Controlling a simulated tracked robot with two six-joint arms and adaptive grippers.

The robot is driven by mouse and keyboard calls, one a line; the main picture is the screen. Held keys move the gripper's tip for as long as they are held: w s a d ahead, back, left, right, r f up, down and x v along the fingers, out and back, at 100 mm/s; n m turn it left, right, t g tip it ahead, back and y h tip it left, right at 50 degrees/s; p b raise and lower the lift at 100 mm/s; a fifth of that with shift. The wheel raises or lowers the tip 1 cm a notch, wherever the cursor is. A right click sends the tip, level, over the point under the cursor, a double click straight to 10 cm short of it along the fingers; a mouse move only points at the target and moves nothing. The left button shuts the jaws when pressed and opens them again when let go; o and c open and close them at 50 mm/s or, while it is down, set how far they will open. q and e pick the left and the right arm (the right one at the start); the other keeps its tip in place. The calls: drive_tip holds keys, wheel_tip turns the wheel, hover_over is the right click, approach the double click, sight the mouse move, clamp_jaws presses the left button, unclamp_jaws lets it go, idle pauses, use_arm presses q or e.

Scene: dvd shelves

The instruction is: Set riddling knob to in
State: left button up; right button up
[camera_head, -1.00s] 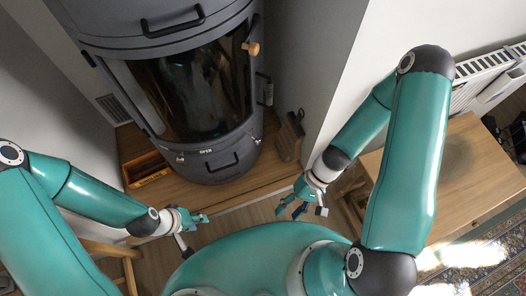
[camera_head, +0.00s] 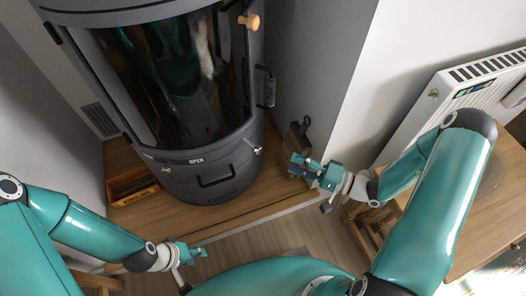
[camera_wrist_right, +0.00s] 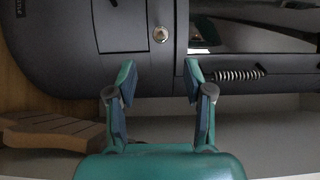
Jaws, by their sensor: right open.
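The dark grey stove (camera_head: 215,168) stands at the back left with its glass door. A small round metal knob (camera_head: 257,150), which looks like the riddling knob, sits low on its right side. In the right wrist view the knob (camera_wrist_right: 160,34) shows just beyond the fingertips, roughly centred between them. Whether it is in or out cannot be told. My right gripper (camera_head: 293,165) is open and empty, pointing left at the stove, apart from the knob; its fingers (camera_wrist_right: 159,68) are spread in the wrist view. My left gripper (camera_head: 200,252) is low at the front, its jaws unclear.
A coiled handle (camera_head: 270,88) is above the knob and lies right of the fingers in the wrist view. A wooden item (camera_head: 297,135) stands by the wall near my right gripper. A kindling box (camera_head: 132,187) sits left of the stove. A white radiator (camera_head: 455,108) is at the right.

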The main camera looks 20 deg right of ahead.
sight(257, 148)
drive_tip(key=x, duration=1)
drive_tip(key=shift+w+a+b, duration=0.25)
drive_tip(key=shift+a+b, duration=0.05)
drive_tip(key=shift+b, duration=0.15)
clamp_jaws()
